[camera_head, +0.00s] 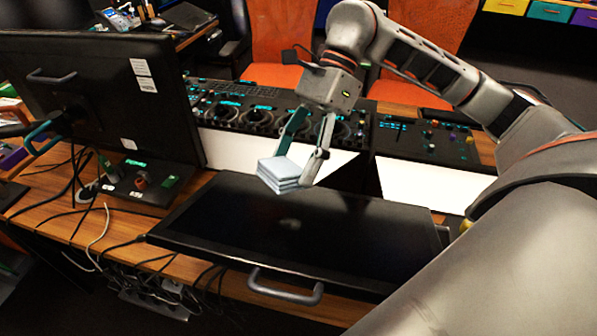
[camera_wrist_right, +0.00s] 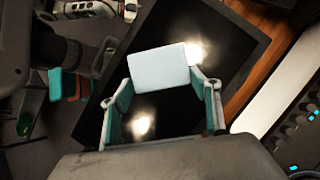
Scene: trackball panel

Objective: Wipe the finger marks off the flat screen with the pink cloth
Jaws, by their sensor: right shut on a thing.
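A folded pale blue-white cloth (camera_head: 278,176) is in my right gripper (camera_head: 298,166); no pink cloth shows. In the right wrist view the cloth (camera_wrist_right: 160,72) sits between the two teal-padded fingers of the gripper (camera_wrist_right: 161,80), which is shut on it. The flat screen (camera_head: 350,240) is black and lies on the desk, with a grey handle at its near side. The cloth is over the far edge of the screen; I cannot tell whether it touches. A faint pale smudge shows mid-screen; it may be a reflection. The screen (camera_wrist_right: 232,52) shows two bright glares in the wrist view. My left gripper is not in view.
A large black monitor (camera_head: 110,95) stands at the left, seen from behind. A control panel (camera_head: 235,115) with knobs and lit buttons lies behind the screen, and another panel (camera_head: 425,140) is to its right. Loose cables (camera_head: 85,195) hang at the left. Orange chairs (camera_head: 275,40) stand beyond.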

